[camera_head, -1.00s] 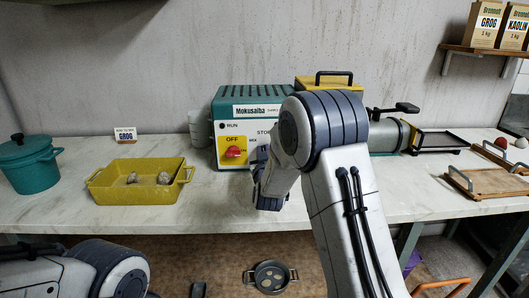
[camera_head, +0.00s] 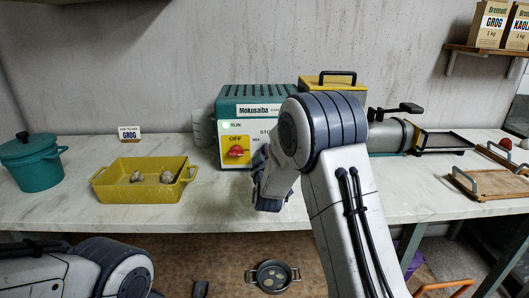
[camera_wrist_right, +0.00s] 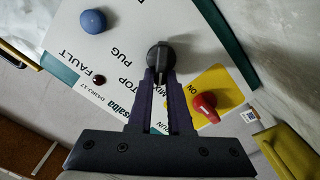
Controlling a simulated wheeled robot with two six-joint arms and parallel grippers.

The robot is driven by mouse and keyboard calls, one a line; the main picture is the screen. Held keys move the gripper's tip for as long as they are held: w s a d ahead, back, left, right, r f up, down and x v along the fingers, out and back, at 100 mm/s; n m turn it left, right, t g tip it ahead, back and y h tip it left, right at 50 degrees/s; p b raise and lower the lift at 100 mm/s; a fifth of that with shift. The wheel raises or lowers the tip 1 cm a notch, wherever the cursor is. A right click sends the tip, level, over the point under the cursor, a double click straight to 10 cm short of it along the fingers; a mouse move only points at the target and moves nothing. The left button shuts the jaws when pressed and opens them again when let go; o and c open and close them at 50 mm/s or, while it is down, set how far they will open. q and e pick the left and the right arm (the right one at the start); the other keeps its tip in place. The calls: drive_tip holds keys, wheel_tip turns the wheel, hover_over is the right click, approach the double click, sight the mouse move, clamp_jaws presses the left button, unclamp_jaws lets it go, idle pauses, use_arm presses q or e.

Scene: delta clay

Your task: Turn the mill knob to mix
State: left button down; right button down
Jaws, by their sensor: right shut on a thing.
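The mill (camera_head: 262,97) is a green-topped box with a white front panel, standing at the back of the counter. Its RUN lamp (camera_head: 226,125) glows green. A red switch (camera_head: 238,150) sits on a yellow plate marked OFF; it also shows in the right wrist view (camera_wrist_right: 205,103). The black knob (camera_wrist_right: 160,56) is on the panel near the words STOP and PUG. My right gripper (camera_wrist_right: 159,80) is shut on this knob, its fingers on both sides. In the head view my right arm hides the knob. My left gripper is out of view.
A yellow tray (camera_head: 110,190) with two lumps stands left of the mill, a teal pot (camera_head: 35,175) at far left. A card (camera_head: 129,133) reads GROG. A wooden board (camera_head: 490,186) lies at right. The counter front between tray and mill is clear.

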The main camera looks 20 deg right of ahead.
drive_tip(key=shift+a, duration=0.1)
drive_tip(key=c, duration=0.8)
unclamp_jaws()
drive_tip(key=shift+c, duration=0.2)
drive_tip(key=v, duration=1)
drive_tip(key=shift+s, duration=0.25)
drive_tip(key=shift+a, duration=0.1)
